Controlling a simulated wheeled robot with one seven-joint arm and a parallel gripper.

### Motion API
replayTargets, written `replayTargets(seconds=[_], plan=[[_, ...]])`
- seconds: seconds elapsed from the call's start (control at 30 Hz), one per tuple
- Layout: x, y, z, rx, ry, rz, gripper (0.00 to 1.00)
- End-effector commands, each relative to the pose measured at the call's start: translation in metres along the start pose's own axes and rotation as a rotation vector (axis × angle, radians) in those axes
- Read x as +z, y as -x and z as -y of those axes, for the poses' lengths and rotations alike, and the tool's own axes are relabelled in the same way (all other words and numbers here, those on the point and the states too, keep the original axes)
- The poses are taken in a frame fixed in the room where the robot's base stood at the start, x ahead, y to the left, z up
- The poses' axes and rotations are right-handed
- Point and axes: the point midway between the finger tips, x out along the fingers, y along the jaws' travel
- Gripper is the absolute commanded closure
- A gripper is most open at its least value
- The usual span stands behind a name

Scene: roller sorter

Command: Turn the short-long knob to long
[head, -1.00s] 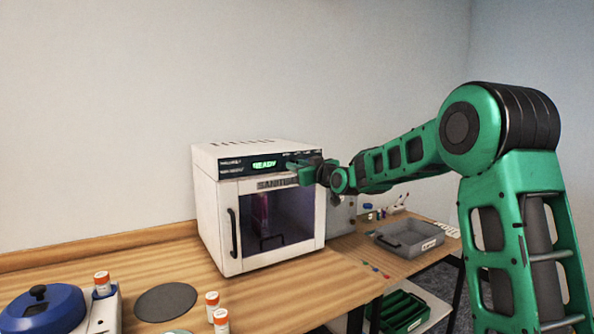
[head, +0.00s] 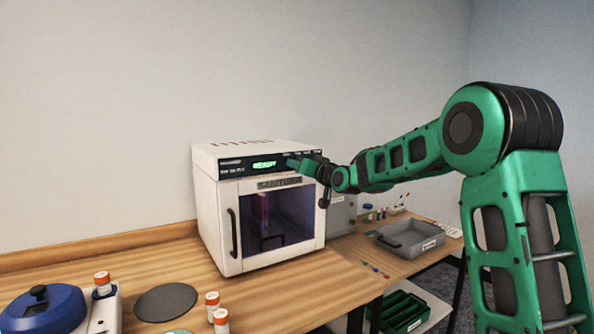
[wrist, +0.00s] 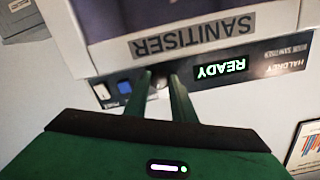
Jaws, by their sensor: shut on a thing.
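The white sanitiser (head: 208,230) stands on the wooden bench with its dark-windowed door shut. Its black control strip shows a green READY display (head: 265,164), which also appears upside down in the wrist view (wrist: 220,69). My gripper (head: 294,163) is at the right part of the strip. In the wrist view my gripper's two green fingers (wrist: 161,80) close on a small greyish knob (wrist: 159,79) on the strip. The fingers hide most of the knob, so its pointer and its short-long marks cannot be read.
A blue button (wrist: 124,87) and a pale button (wrist: 102,92) sit beside the fingers on the strip. A grey tray (head: 425,236) lies on the bench to the right. A blue-lidded device (head: 40,312) and orange-capped vials (head: 212,305) stand at the front left.

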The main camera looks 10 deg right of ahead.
Motion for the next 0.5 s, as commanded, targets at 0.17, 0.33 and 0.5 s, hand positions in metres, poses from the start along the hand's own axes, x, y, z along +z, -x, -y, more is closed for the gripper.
replayTargets(seconds=[0.17, 0.33, 0.5], plan=[[0.0007, 0.0003, -0.003, 0.005, -0.003, 0.001, 0.99], [0.0005, 0.0004, -0.0033, 0.005, -0.003, 0.001, 0.99], [0.0002, 0.0004, -0.0026, 0.004, -0.002, 0.0, 0.69]])
